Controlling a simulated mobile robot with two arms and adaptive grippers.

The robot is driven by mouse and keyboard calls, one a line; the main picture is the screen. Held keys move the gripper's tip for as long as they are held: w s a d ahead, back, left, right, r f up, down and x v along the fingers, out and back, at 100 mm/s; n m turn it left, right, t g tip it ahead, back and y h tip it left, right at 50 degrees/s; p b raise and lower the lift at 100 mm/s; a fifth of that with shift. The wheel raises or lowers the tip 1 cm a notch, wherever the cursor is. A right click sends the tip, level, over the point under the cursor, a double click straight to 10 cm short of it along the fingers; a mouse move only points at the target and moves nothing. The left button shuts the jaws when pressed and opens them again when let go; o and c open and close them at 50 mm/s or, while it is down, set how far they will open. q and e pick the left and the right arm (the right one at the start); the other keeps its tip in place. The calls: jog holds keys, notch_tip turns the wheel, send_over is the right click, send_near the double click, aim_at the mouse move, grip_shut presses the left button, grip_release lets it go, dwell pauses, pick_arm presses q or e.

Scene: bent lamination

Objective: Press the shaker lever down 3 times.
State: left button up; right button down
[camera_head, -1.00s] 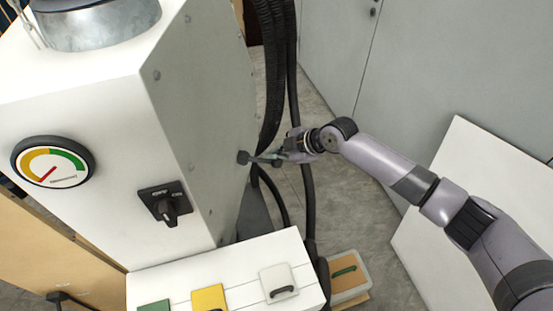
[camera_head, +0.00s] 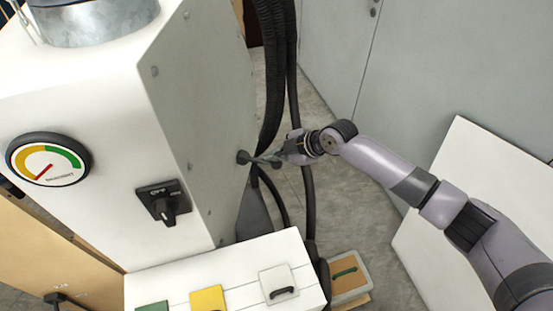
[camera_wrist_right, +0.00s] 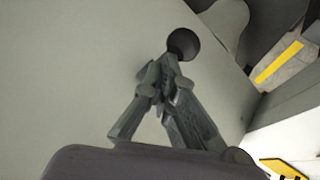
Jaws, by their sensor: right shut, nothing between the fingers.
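The shaker lever shows as a dark round knob (camera_head: 242,157) at the right side of the white machine (camera_head: 195,100). In the right wrist view the black ball knob (camera_wrist_right: 183,43) sits just beyond my fingertips. My right gripper (camera_head: 258,160) is shut and empty, its fingertips at the knob. In the wrist view the shut fingertips (camera_wrist_right: 170,62) meet close below the ball; I cannot tell whether they touch it. The rest of the lever is hidden. My left gripper is not in view.
A gauge (camera_head: 48,160) and a black rotary switch (camera_head: 163,203) are on the machine's front. Black hoses (camera_head: 292,80) hang behind my right gripper. A white box with coloured drawers (camera_head: 240,262) stands below. A white panel (camera_head: 500,175) lies at right.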

aim_at(275, 163)
jog(key=shift+f+b, duration=1.3)
jog(key=shift+f, duration=0.25)
dwell(0.9)
jog(key=shift+r, duration=0.15)
dwell(0.4)
jog(key=shift+r+p, duration=1.6)
jog(key=shift+r, duration=0.75)
notch_tip(275, 163, up, 5)
jog(key=p, duration=0.3)
